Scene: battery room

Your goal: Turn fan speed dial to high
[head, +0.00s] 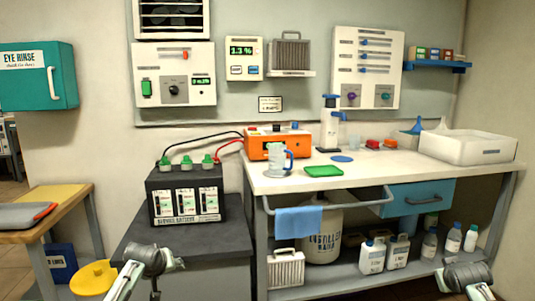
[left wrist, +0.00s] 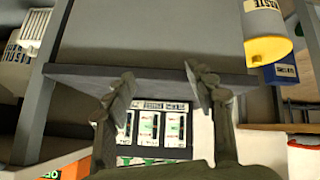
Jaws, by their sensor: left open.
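A white control panel (head: 173,74) hangs on the wall under a vent. It carries a black round dial (head: 175,90), a red slider, a green switch and a small green display. Its lettering is too small to read, so I cannot tell the dial's setting. My left gripper (head: 150,265) is low at the front left, by the dark cabinet and well below the panel. In the left wrist view its two fingers (left wrist: 161,84) are apart with nothing between them. My right arm's end (head: 468,277) shows low at the right, and its jaw state is unclear.
A service battery (head: 187,195) with red and black cables stands on the dark cabinet (head: 205,250) below the panel.

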